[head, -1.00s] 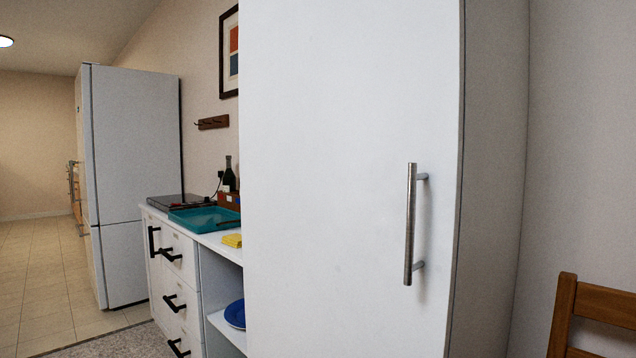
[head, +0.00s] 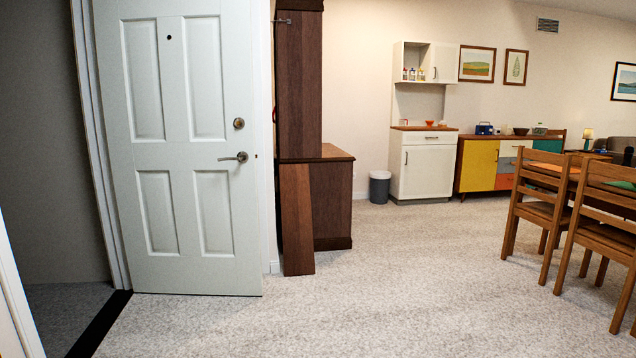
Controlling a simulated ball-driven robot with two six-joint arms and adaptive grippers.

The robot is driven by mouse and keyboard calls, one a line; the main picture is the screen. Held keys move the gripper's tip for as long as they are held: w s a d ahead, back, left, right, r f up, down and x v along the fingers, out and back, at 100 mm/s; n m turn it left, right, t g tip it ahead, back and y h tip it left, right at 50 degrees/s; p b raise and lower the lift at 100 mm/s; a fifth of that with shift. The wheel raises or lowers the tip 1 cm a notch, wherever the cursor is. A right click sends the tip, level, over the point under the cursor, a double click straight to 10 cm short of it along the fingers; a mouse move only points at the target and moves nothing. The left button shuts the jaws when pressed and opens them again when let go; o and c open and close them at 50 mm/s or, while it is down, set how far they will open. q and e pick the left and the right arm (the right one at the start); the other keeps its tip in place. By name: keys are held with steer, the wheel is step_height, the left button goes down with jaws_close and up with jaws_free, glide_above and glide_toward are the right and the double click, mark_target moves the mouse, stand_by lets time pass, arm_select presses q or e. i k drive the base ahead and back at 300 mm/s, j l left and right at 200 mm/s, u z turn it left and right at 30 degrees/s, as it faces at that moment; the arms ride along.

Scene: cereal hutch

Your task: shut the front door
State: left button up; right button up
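The front door (head: 190,130) is a pale panelled door on the left of the head view. It stands open, swung into the room beside its doorway. A lever handle (head: 235,158) and a round lock (head: 239,123) sit near its right edge. The open doorway (head: 50,150) on the left shows a dark grey space with a black threshold strip (head: 100,325) on the floor. Neither of my grippers is in view.
Dark wooden furniture (head: 330,195) with an open door panel stands right of the front door. A grey bin (head: 380,187) and a white hutch (head: 423,165) are farther back. Wooden chairs (head: 600,215) stand at the right. The carpet (head: 400,290) between is clear.

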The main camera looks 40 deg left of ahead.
mark_target(176, 77)
steer(key=i+j+u, duration=0.35)
steer(key=i, duration=0.6)
steer(key=i+u, duration=0.35)
steer(key=i, duration=3.55)
steer(key=i+u, duration=0.15)
steer(key=i, duration=0.35)
steer(key=i+l+u, duration=0.15)
steer(key=i, duration=0.35)
steer(key=i+l+u, duration=0.1)
steer(key=i+l, duration=0.15)
steer(key=i, duration=0.25)
steer(key=i+l+u, duration=0.15)
steer(key=i, duration=0.35)
steer(key=u, duration=3.3)
